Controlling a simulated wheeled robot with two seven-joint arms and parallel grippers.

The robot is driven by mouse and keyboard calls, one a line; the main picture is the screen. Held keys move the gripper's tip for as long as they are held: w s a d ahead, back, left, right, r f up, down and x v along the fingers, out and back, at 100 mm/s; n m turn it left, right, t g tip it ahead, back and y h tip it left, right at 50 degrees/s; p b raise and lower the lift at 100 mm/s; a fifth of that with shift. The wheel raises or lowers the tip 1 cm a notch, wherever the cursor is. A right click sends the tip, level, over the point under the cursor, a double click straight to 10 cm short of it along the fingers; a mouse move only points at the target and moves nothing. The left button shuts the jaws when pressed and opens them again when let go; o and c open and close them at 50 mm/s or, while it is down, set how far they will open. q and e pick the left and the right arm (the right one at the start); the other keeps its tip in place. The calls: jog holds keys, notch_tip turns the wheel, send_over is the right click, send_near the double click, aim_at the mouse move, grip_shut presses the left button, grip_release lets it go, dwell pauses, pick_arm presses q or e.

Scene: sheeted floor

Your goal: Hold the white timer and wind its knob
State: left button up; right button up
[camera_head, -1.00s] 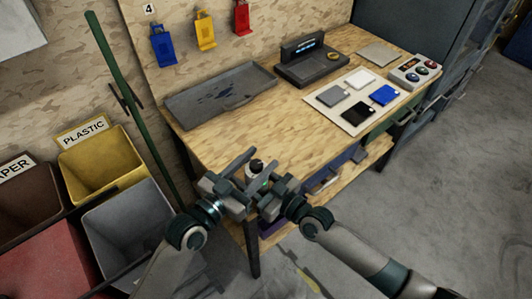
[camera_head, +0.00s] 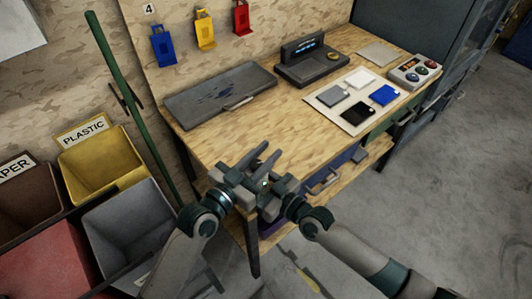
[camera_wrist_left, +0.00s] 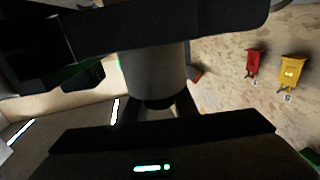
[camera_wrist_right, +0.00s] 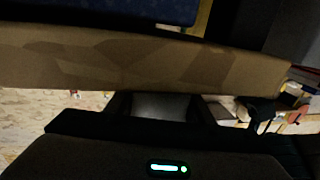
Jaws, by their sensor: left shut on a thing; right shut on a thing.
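The timer is hidden by my grippers in the head view. In the left wrist view its body (camera_wrist_left: 155,75) shows as a pale grey cylinder, with a dark knob (camera_wrist_left: 160,103) at its lower end between the fingers. My left gripper (camera_head: 259,160) is shut on the knob. My right gripper (camera_head: 270,195) is shut on the timer's body, whose pale side (camera_wrist_right: 160,106) shows between the fingers in the right wrist view. Both grippers meet closely in front of the bench's near edge. The knob's markings cannot be seen.
The wooden workbench (camera_head: 215,143) lies just beyond my grippers. Bins, one a yellow bin (camera_head: 100,165), stand at left.

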pick_arm(q)
jog(key=shift+s+d+m+g+h, duration=0.1)
jog(key=shift+s+m+g+h, duration=0.05)
jog(key=shift+m+g+h, duration=0.35)
jog(key=shift+s+d+m+g+h, duration=0.1)
jog(key=shift+m+g+h, duration=0.3)
jog(key=shift+g+h, duration=0.1)
pick_arm(e)
jog(key=shift+f, duration=0.1)
pick_arm(q)
jog(key=o, duration=1.1)
jog(key=shift+a, duration=0.1)
jog(key=v, duration=1.2)
pick_arm(e)
jog(key=o, duration=1.2)
